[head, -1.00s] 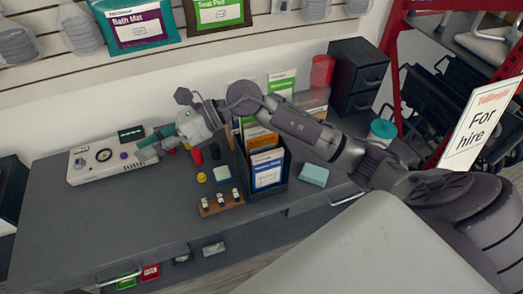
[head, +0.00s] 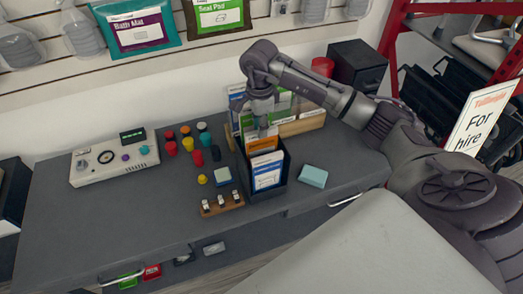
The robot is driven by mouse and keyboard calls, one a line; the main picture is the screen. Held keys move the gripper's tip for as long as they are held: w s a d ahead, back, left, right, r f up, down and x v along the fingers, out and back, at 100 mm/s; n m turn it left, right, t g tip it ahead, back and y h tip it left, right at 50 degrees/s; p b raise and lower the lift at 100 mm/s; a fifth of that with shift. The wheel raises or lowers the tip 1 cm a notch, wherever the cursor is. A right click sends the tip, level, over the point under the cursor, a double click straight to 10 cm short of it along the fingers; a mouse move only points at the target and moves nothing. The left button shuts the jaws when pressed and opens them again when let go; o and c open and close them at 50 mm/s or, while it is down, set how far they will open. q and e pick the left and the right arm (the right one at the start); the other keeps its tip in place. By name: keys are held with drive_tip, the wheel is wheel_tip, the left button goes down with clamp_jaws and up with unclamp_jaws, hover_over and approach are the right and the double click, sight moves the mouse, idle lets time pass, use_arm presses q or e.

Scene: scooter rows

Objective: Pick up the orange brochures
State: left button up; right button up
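A dark brochure holder (head: 282,172) stands on the grey counter, with brochures in stepped rows. Orange brochures (head: 267,159) show behind a blue-and-white brochure (head: 267,178) at the front. Another orange-headed brochure (head: 262,143) shows just behind them. My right gripper (head: 262,126) points down over the rear part of the holder, right above or among the brochures. It partly covers the rear ones. Its fingers are small and overlap the brochures, so I cannot tell whether they are open or touching one. My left gripper is not in view.
A white control box (head: 114,160) is at the counter's left. Several coloured caps (head: 187,143), a small wooden stand (head: 222,204) and a teal block (head: 313,176) sit near the holder. Black drawers (head: 357,66) stand behind my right arm. The counter's front left is clear.

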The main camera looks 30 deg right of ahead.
sight(261, 140)
drive_tip(key=shift+f, duration=0.6)
drive_tip(key=shift+f+p, duration=0.35)
drive_tip(key=shift+p, duration=0.15)
drive_tip(key=f+p, duration=0.1)
drive_tip(key=f, duration=0.1)
drive_tip(key=f+p, duration=0.1)
drive_tip(key=f, duration=0.1)
drive_tip(key=shift+d+f, duration=0.2)
drive_tip(key=shift+f, duration=0.05)
drive_tip(key=shift+c, duration=0.2)
clamp_jaws()
